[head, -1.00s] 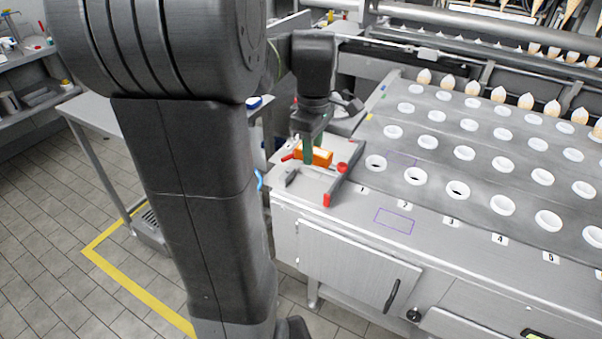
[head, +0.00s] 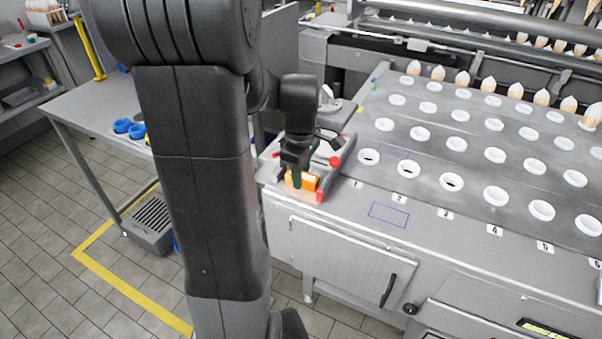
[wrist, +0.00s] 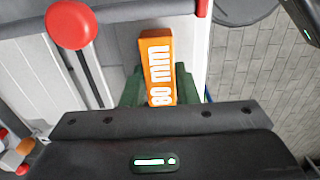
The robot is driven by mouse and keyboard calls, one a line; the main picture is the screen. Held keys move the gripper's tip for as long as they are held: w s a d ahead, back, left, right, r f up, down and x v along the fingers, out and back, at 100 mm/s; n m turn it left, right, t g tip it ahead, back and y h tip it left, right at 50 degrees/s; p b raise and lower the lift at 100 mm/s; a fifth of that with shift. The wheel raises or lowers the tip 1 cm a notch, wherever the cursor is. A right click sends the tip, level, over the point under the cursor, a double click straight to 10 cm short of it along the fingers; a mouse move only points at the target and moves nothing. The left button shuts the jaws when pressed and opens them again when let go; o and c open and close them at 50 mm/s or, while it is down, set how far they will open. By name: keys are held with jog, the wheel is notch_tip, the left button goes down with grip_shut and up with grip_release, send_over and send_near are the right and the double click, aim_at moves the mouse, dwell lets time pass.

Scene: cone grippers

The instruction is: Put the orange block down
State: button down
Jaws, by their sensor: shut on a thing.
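The orange block (head: 309,181) is at the left end of the machine's top, by the small grey fixture with red ends. In the wrist view the block (wrist: 157,62) shows "80 mm" in white on its side. My gripper (head: 297,180) has green fingers and is shut on the block; the fingers (wrist: 160,90) lie on either side of it. Whether the block touches the surface below cannot be told.
A red knob (head: 335,161) on a rod stands close beside the block. The perforated plate (head: 420,180) with white rings lies to the right. A purple outlined rectangle (head: 388,214) on the machine's front ledge is empty. A side table (head: 90,105) stands at left.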

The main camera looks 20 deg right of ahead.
jog(key=shift+f, duration=0.15)
jog(key=c, duration=1.1)
grip_release()
notch_tip(320, 180, up, 12)
jog(key=shift+r+p, duration=0.2)
jog(key=shift+p, duration=0.15)
